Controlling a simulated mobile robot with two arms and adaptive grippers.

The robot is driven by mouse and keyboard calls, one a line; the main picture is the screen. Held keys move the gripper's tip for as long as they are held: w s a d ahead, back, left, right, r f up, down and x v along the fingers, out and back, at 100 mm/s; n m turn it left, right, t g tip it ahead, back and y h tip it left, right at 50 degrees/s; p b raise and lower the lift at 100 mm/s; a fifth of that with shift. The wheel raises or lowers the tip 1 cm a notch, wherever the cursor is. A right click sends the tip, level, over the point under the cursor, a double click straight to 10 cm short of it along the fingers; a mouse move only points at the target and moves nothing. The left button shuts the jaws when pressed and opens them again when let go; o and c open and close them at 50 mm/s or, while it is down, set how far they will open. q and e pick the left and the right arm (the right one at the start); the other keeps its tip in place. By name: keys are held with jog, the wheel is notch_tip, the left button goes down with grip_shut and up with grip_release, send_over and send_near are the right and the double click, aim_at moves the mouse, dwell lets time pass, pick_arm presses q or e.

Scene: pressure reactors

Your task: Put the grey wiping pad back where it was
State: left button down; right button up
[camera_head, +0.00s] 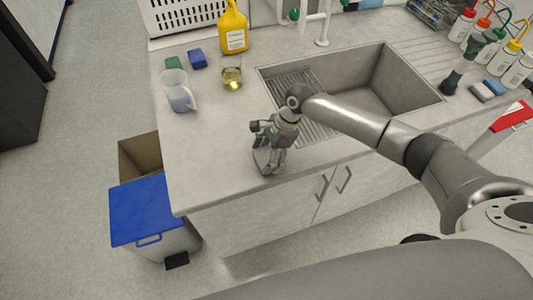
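A small grey pad (482,92) lies on the counter at the right, beside a blue pad (495,87); I take it to be the grey wiping pad. My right gripper (268,166) points down close over the counter, left of the sink's front corner and far from that pad. Its fingers look spread apart, and I make out no pad between them. The counter right under the fingertips is partly hidden. My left gripper is out of view.
The sink (375,98) lies behind my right arm. Wash bottles (502,58) fill the right. A blue-lidded bin (150,210) stands below.

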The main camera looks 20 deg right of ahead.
jog(key=o, duration=0.4)
jog(key=shift+c, duration=0.2)
jog(key=shift+r, duration=0.1)
jog(key=b+v, duration=0.2)
jog(key=v, duration=1)
